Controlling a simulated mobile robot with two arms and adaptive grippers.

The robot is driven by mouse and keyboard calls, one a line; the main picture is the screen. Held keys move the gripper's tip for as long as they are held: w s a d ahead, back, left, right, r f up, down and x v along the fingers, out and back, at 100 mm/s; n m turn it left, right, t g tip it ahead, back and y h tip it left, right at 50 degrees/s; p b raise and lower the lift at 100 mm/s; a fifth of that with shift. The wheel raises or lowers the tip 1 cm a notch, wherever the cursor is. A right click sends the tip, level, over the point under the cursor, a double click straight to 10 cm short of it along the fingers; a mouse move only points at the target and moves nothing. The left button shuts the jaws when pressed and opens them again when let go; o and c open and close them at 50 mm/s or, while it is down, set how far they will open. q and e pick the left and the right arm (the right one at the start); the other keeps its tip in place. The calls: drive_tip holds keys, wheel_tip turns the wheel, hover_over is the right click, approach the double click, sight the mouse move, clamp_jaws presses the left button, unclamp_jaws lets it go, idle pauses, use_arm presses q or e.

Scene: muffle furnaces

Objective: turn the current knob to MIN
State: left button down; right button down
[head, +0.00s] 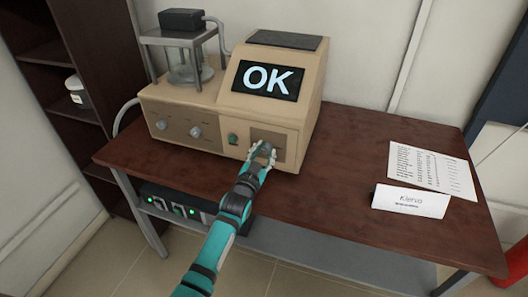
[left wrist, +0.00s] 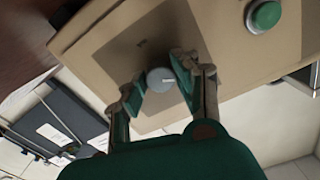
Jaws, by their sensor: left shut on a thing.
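The beige machine (head: 280,110) stands on the brown table, its screen reading "OK". My left gripper (head: 262,154) is at the lower right of its front panel, shut on a grey round knob (head: 265,148). In the left wrist view the knob (left wrist: 160,80) sits between the two fingers of my left gripper (left wrist: 159,82), with a light pointer mark toward the right finger. The label by the knob is too small to read, so I cannot tell its setting. My right gripper is not in view.
A green button (head: 233,139) is just left of the held knob; it also shows in the left wrist view (left wrist: 264,15). Two more knobs (head: 162,125) (head: 196,131) are further left. A paper sheet (head: 430,168) and a name card (head: 410,201) lie on the table's right side.

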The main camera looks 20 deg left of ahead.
use_arm(q)
drive_tip(key=n, duration=0.5)
drive_tip(key=shift+f+p, duration=0.15)
drive_tip(key=shift+p, duration=0.15)
idle(0.4)
drive_tip(key=c, duration=1)
unclamp_jaws()
drive_tip(key=shift+s, duration=0.15)
drive_tip(key=s, duration=1.1)
drive_tip(key=shift+s+a, duration=0.2)
drive_tip(key=shift+s, duration=0.2)
